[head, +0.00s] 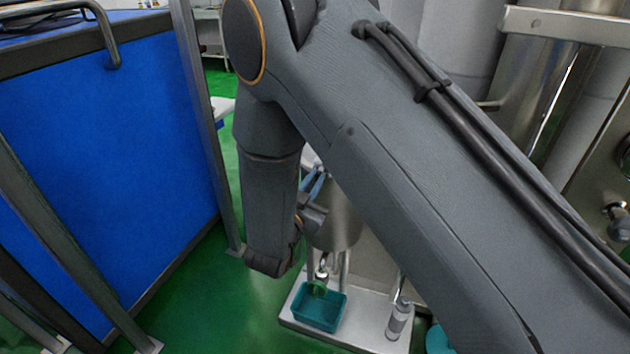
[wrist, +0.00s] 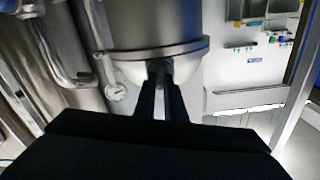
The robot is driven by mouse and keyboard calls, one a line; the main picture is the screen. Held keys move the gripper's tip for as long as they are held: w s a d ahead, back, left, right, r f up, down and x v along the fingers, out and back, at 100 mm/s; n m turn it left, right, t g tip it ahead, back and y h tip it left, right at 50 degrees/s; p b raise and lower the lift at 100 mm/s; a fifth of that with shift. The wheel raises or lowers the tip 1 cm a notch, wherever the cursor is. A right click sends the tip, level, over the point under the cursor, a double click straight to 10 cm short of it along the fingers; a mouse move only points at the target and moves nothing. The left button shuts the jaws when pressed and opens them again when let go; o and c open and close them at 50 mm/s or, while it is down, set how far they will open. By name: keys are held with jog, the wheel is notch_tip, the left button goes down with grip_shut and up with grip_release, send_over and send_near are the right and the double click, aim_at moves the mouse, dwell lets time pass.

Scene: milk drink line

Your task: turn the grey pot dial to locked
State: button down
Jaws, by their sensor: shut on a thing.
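The steel pot (wrist: 155,28) fills the upper middle of the wrist view, with a rim flange near its lower edge. My gripper (wrist: 160,82) points at the pot, its two dark fingers close together. They are shut on the grey pot dial (wrist: 159,67), a small dark grey piece just below the flange. The fingers hide most of the dial, so I cannot tell which position it points to. In the head view the pot (head: 338,228) shows partly behind my arm, and the fingertips and dial cannot be made out.
Below the pot, a teal tray (head: 298,311) stands on a white base plate (head: 365,338), with a grey-white bottle (head: 398,318) to its right. A gauge (wrist: 116,92) hangs left of the dial. A blue panel (head: 100,170) and metal posts stand at the left; green floor lies between.

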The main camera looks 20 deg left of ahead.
jog(key=m+b, duration=0.1)
jog(key=m, duration=0.2)
jog(key=shift+f+m, duration=0.1)
jog(key=shift+m, duration=0.3)
jog(key=m+b, duration=0.1)
jog(key=m, duration=0.2)
jog(key=shift+m, duration=0.3)
jog(key=m+b, duration=0.2)
jog(key=m, duration=0.1)
jog(key=shift+d+f+m, duration=0.1)
jog(key=shift+m, duration=0.2)
jog(key=shift+m+b, duration=1.3)
jog(key=shift+m, duration=0.5)
jog(key=c, duration=1.8)
grip_release()
